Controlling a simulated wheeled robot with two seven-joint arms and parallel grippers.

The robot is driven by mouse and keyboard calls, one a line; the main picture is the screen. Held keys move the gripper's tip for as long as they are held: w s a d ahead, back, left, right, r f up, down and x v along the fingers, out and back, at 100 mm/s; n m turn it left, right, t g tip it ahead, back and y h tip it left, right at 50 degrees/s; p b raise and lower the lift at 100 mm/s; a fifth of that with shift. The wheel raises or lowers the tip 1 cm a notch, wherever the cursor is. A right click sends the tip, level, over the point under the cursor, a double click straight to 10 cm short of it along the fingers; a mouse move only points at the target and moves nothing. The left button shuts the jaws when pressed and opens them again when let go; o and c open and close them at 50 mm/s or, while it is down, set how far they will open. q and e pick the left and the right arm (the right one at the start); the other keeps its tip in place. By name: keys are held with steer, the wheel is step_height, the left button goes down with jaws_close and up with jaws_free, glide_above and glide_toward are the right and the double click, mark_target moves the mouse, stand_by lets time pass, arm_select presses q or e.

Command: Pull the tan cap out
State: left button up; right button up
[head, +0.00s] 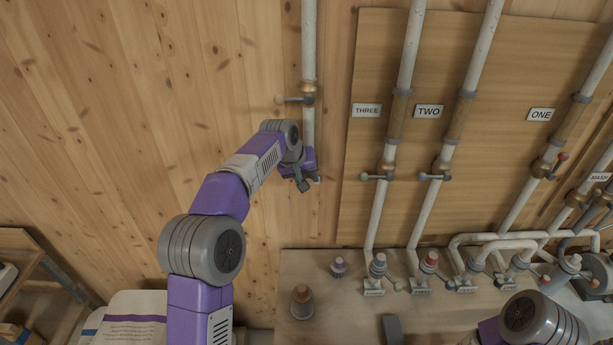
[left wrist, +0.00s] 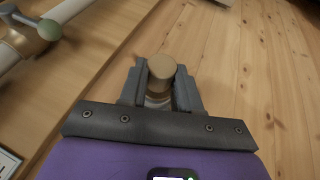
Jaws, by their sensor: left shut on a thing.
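The tan cap (left wrist: 162,67) shows in the left wrist view as a short round tan plug with a pale ring below it. My left gripper (left wrist: 160,85) is shut on it, one grey finger on each side. In the head view my left gripper (head: 303,181) is at the lower end of a white vertical pipe (head: 309,50) on the plank wall. There the gripper hides the cap, and I cannot tell whether the cap is still seated in the pipe. My right arm shows at the lower right, but its gripper is out of view.
A valve (head: 307,95) with a side handle sits on the pipe just above my left gripper. To the right, a panel (head: 480,120) carries pipes labelled THREE, TWO and ONE. Below is a bench (head: 290,262) with loose fittings and several capped ports.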

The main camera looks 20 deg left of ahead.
arm_select(q)
steer(key=shift+r, duration=0.1)
jaws_close()
arm_select(e)
steer(key=shift+f, duration=0.1)
